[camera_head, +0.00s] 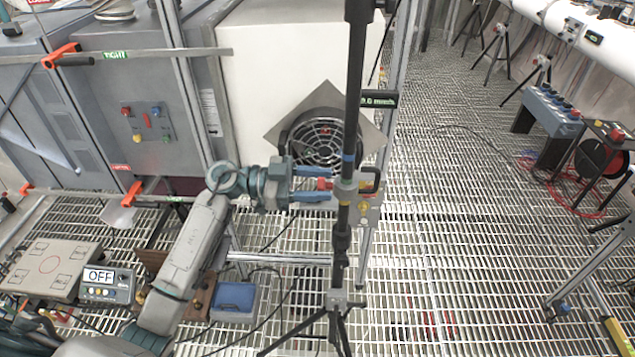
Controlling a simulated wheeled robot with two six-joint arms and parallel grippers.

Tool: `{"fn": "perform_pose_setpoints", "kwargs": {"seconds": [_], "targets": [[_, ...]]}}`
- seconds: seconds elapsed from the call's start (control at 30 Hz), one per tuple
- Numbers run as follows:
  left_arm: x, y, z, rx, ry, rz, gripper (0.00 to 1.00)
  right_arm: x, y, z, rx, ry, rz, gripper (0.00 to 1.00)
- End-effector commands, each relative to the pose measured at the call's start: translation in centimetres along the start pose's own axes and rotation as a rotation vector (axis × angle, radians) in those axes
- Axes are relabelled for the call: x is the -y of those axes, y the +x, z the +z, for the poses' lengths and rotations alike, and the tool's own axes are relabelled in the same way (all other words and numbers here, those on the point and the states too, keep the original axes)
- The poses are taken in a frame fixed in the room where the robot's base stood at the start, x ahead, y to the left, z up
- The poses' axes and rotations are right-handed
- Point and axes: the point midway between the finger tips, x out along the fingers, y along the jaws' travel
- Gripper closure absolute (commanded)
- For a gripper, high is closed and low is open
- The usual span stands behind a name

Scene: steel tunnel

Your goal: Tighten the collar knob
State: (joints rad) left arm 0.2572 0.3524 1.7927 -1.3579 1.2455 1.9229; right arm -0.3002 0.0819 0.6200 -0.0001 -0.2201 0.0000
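A black upright pole (352,100) on a tripod (340,322) stands in the middle of the view. A grey collar clamp (345,190) sits around it, with a red knob (325,184) on its left side. My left gripper (318,185) reaches in from the left at the collar's height. Its two blue fingers are apart, one above and one below the red knob. I cannot tell whether they touch it. My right gripper is not in view.
A white box with a round fan grille (318,142) stands behind the pole. A grey cabinet (135,100) fills the left. A box reading OFF (103,287) and a blue bin (233,300) sit lower left. Open grating (460,230) lies to the right.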

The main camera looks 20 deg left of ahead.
Motion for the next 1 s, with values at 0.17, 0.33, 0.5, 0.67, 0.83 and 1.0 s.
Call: {"fn": "perform_pose_setpoints", "kwargs": {"seconds": [0.17,0.33,0.5,0.67,0.83,1.0], "targets": [[0.0,0.0,0.0,0.0,0.0,0.0,0.88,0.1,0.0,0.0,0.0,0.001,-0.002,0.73],[0.0,0.0,0.0,0.0,0.006,0.0,0.88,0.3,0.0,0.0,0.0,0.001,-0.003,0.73],[0.0,0.0,0.1,0.0,0.046,0.0,0.88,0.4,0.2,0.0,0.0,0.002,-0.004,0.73],[-0.1,0.0,0.1,0.0,0.133,0.0,0.88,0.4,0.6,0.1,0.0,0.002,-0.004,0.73],[-0.2,0.0,0.2,0.0,0.272,0.001,0.88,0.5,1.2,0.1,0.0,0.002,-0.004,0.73],[-0.3,0.0,0.4,-0.001,0.432,0.001,0.88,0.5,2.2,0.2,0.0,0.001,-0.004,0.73]]}}
